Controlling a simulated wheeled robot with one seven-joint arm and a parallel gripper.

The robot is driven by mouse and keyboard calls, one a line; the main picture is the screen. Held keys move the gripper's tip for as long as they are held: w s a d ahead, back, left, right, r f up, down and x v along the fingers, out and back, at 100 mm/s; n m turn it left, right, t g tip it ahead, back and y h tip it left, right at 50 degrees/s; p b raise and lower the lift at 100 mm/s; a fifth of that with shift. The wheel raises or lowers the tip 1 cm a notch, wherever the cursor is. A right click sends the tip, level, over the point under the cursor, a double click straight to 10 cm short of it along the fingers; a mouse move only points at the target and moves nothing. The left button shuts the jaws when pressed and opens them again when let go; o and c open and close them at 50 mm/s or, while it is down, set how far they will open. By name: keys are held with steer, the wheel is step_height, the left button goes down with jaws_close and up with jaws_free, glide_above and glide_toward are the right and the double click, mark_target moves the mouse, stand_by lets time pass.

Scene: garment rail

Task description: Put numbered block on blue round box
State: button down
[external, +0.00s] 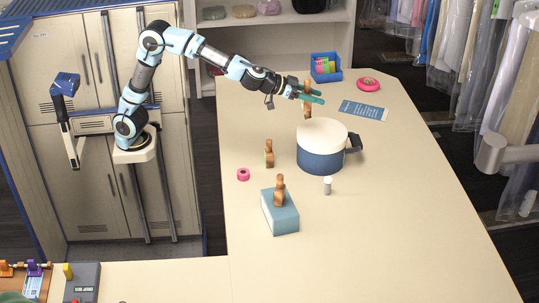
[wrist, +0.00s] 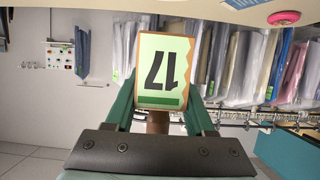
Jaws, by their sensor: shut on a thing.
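My gripper (external: 313,96) is shut on a numbered block (external: 307,108), a brown wooden piece held upright. In the wrist view the block (wrist: 163,70) shows a pale green face with an upside-down 17 and a dark green band, between the two green fingers (wrist: 160,112). The blue round box (external: 321,158) has a cream lid and a dark tab on its right side. The block's lower end appears just behind or above the lid's far edge; I cannot tell whether it touches.
Similar wooden pieces stand on the table (external: 400,220): one (external: 269,154) left of the round box, another (external: 280,190) on a blue-grey box (external: 279,216).

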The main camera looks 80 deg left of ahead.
step_height(320, 180, down, 10)
steer(key=b, duration=0.6)
steer(key=shift+w+d, duration=0.1)
steer(key=shift+d, duration=0.05)
steer(key=shift+f+b, duration=0.15)
steer(key=shift+b, duration=0.15)
steer(key=shift+c, duration=1.3)
jaws_free()
